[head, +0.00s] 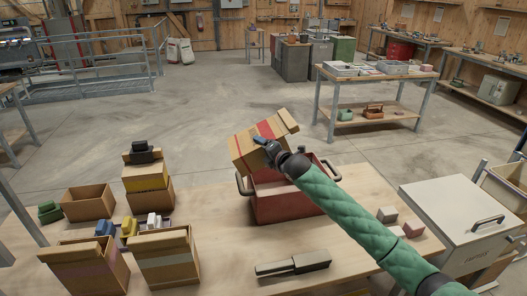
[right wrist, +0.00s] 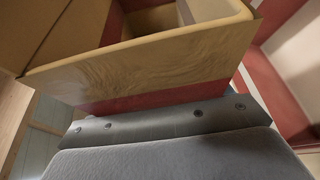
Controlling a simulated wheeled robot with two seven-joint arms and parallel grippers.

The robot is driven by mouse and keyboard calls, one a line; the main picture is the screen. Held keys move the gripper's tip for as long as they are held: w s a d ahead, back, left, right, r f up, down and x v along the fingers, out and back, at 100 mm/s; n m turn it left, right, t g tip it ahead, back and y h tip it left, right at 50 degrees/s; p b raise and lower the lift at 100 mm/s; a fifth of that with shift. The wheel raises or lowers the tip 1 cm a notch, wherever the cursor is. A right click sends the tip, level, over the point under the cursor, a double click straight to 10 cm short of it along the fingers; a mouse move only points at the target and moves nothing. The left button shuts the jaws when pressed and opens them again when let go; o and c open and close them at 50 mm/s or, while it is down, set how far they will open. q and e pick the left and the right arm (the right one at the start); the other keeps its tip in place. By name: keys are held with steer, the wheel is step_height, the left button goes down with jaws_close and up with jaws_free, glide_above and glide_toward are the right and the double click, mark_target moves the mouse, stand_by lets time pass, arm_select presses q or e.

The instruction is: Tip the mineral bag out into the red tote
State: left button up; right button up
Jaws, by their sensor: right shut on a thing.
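The mineral bag (head: 243,154) looks like a tan, box-like container with a red band. It is tilted above the back left part of the red tote (head: 291,207), which stands on the wooden table with dark handles. My right gripper (head: 267,147) is shut on the bag's side and holds it up. In the right wrist view, the bag's tan wall and open rim (right wrist: 150,68) lie just beyond the grey jaw (right wrist: 165,124). Its contents cannot be made out, and most of the tote's inside is hidden by my arm and the bag. My left gripper is not in view.
Several open cardboard boxes (head: 89,203) and small coloured items stand on the table's left. A grey tool (head: 293,265) lies at the front. Small blocks (head: 388,214) lie right of the tote. A white lidded bin (head: 440,205) stands beyond the right edge.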

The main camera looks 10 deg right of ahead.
steer(key=shift+r, duration=0.25)
steer(key=shift+d+f+m+b, duration=0.3)
steer(key=shift+d+f+b, duration=0.05)
steer(key=shift+d, duration=0.1)
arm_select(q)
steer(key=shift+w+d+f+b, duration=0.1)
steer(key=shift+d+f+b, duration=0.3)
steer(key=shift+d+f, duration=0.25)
arm_select(e)
steer(key=shift+d+f+m+t+y, duration=0.2)
steer(key=shift+d+m+t+y, duration=0.1)
steer(key=shift+d+m, duration=0.3)
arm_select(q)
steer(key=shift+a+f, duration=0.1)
arm_select(e)
steer(key=shift+s, duration=0.1)
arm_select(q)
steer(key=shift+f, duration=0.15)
arm_select(e)
steer(key=shift+d+r+m, duration=0.25)
steer(key=shift+r+m, duration=0.45)
steer(key=shift+r+t, duration=0.1)
steer(key=shift+t, duration=0.2)
arm_select(q)
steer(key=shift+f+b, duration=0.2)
steer(key=shift+b, duration=0.15)
arm_select(e)
steer(key=shift+d+r+m+y, duration=0.4)
steer(key=shift+r+m, duration=0.2)
steer(key=shift+m, duration=0.2)
